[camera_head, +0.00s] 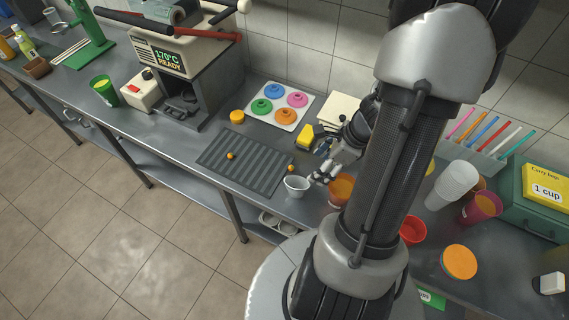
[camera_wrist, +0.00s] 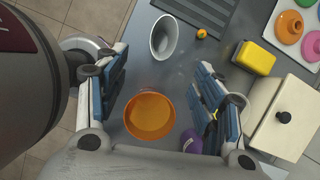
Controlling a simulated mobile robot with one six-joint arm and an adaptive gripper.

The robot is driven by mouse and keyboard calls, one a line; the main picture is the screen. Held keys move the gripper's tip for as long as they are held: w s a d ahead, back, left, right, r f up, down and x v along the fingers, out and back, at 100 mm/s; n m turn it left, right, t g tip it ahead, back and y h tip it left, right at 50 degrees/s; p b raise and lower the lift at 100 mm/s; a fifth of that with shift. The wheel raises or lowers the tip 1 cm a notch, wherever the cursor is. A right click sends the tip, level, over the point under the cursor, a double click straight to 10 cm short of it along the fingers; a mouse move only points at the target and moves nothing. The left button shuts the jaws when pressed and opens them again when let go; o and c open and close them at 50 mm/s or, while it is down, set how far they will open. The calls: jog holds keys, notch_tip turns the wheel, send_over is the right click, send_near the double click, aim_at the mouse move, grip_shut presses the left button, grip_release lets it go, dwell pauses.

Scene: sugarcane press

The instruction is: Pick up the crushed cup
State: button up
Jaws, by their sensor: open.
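A white cup (camera_head: 296,187) stands at the front edge of the steel counter, beside the ridged dark tray; in the wrist view it (camera_wrist: 165,38) has an oval, squeezed-looking mouth. I cannot tell for sure that it is the crushed cup. An orange cup (camera_wrist: 150,115) stands nearer to my wrist; in the head view it (camera_head: 341,190) is partly behind my arm. My gripper (camera_wrist: 161,65) is open and empty above the counter, its fingers spread to either side of the orange cup in the picture. In the head view my gripper (camera_head: 324,177) is just right of the white cup.
The ridged tray (camera_head: 244,166) holds a small orange ball. A yellow sponge-like block (camera_wrist: 254,58) and a cream box (camera_wrist: 285,117) lie to the right. A purple object (camera_wrist: 191,142) is partly hidden by the right finger. Stacked white cups (camera_head: 453,184) stand right of my arm.

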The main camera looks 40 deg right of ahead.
aim_at(300, 183)
jog(key=b+x, duration=0.6)
jog(key=x, duration=0.5)
jog(key=shift+f, duration=0.3)
jog(key=shift+d+b+x, duration=0.2)
jog(key=shift+b+x, duration=1.35)
jog(key=shift+x, duration=1.35)
jog(key=shift+w+r, duration=0.1)
jog(key=shift+w, duration=0.1)
jog(key=c, duration=0.8)
